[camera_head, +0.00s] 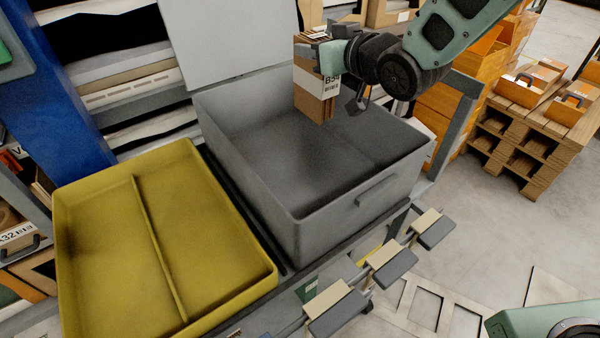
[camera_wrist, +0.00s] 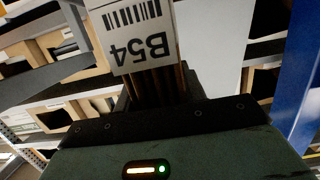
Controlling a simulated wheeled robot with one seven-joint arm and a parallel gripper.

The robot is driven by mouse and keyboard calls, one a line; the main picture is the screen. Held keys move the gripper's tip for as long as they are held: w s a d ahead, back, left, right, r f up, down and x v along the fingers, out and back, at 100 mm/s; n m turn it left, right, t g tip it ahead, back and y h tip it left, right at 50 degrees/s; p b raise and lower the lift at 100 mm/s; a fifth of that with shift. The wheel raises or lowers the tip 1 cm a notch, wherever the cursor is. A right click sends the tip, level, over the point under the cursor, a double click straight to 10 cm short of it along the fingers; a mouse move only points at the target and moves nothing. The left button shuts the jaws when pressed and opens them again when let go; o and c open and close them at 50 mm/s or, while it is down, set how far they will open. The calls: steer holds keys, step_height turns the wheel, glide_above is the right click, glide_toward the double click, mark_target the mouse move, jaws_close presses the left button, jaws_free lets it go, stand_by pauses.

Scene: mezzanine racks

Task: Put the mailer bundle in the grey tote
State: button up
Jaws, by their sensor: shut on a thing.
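The mailer bundle (camera_head: 314,98) is a brown cardboard stack with a white label band. The label reads B54 in the wrist view (camera_wrist: 140,42), where it appears upside down. My gripper (camera_head: 323,58) is shut on the bundle near its upper part and holds it upright. The bundle hangs over the grey tote (camera_head: 345,221), toward its back; whether its lower end touches anything inside I cannot tell. The tote is open on top, and the part of its inside that shows is empty. In the wrist view the fingertips are hidden behind the dark gripper body.
A yellow tray (camera_head: 212,235) with a divider stands left of the tote, empty. A pale panel (camera_head: 225,38) rises behind the tote. Several tan and grey tabs (camera_head: 388,262) stick out in front. Orange boxes (camera_head: 519,90) sit on a wooden pallet (camera_head: 530,140) at the right.

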mark_target(330, 102)
step_height(330, 102, down, 10)
steer(key=shift+f+b, duration=0.15)
steer(key=shift+b, duration=0.35)
steer(key=shift+f, duration=0.1)
steer(key=shift+f, duration=0.15)
steer(key=o, duration=1.3)
steer(key=shift+r, duration=0.2)
steer(key=shift+s+d+r, duration=0.1)
steer(key=shift+s+d, duration=0.05)
steer(key=shift+s, duration=0.05)
steer(key=v, duration=0.7)
